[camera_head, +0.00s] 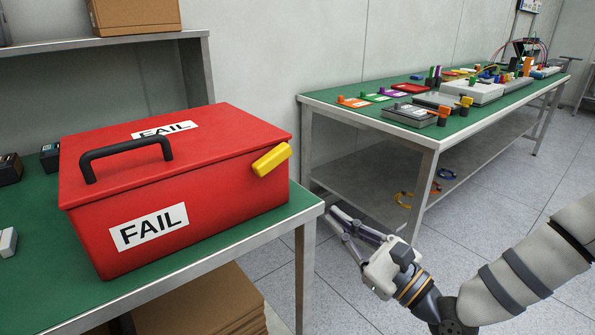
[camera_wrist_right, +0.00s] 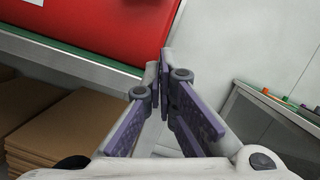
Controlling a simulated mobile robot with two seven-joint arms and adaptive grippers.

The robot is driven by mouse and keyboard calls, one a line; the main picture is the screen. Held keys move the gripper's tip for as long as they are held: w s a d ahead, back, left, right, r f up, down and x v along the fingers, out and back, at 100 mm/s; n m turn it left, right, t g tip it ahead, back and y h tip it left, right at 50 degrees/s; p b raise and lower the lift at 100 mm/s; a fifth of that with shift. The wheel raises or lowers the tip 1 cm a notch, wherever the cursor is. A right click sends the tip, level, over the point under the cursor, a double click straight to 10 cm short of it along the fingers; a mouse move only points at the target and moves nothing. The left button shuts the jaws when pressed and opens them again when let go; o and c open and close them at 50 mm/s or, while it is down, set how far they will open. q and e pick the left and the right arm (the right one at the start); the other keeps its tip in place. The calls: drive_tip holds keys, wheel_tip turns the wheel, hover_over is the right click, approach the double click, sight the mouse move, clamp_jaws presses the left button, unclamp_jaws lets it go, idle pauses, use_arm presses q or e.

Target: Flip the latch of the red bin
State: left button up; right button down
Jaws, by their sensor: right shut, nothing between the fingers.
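The red bin (camera_head: 200,205) stands on the green-topped table at the left of the head view, its lid down. It has a black handle on top and white FAIL labels. Its yellow latch (camera_head: 271,159) sits on the right side near the lid edge and is tilted. My right gripper (camera_head: 335,212) is shut and empty, beyond the table's right corner, lower than the latch and apart from the bin. In the right wrist view the closed fingers (camera_wrist_right: 160,72) show in front of the red bin (camera_wrist_right: 120,25); the latch is not visible there. My left gripper is not in view.
The green-topped table's metal edge (camera_head: 240,249) lies between the bin and my right arm. Cardboard boxes (camera_head: 205,305) are stacked below it. A second table (camera_head: 460,125) with several coloured parts stands at the back right. Open floor lies between the tables.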

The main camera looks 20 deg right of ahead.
sight(272, 159)
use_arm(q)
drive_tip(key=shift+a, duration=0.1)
use_arm(e)
drive_tip(key=shift+s+a+r, duration=0.1)
drive_tip(key=shift+a, duration=0.05)
